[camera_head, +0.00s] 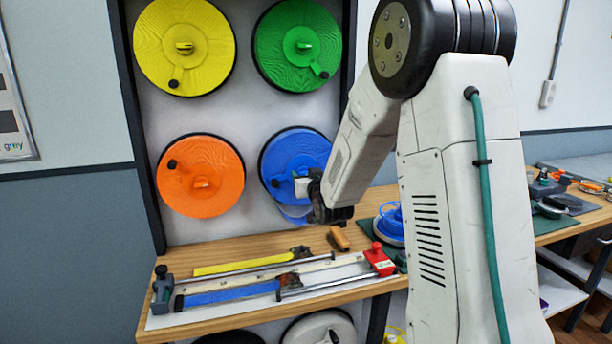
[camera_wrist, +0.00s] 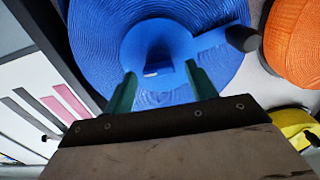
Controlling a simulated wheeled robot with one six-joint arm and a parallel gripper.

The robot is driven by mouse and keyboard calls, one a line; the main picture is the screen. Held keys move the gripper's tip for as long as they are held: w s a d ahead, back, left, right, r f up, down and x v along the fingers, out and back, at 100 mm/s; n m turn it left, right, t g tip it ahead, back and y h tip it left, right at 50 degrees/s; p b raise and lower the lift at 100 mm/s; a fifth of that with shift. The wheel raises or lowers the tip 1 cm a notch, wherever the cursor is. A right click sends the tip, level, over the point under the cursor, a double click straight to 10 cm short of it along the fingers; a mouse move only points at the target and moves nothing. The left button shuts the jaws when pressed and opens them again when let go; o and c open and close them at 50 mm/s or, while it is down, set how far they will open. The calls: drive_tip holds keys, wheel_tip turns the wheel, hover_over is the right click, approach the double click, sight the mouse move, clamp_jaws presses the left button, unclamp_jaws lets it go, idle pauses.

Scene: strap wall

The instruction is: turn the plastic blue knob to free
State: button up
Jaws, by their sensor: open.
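The blue disc (camera_head: 312,146) hangs on the pale wall panel, lower right of the four discs. Its central blue knob, a raised ridge (camera_wrist: 157,48) with a small pale mark, shows in the wrist view. An arm on the disc ends in a dark peg (camera_wrist: 242,38). My gripper (camera_wrist: 161,90) is open, with one green finger to each side of the knob's near end. I see no clear contact. In the head view my gripper (camera_head: 302,186) is in front of the blue disc and hides part of it.
Orange (camera_head: 215,185), yellow (camera_head: 205,60) and green (camera_head: 283,72) discs hang beside and above. Below is a wooden bench (camera_head: 235,322) with yellow and blue straps, metal rods and a red-ended block (camera_head: 379,258). Free space lies in front of the panel.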

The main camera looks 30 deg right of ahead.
drive_tip(key=shift+w+d, duration=0.1)
drive_tip(key=shift+w, duration=0.3)
drive_tip(key=c, duration=1)
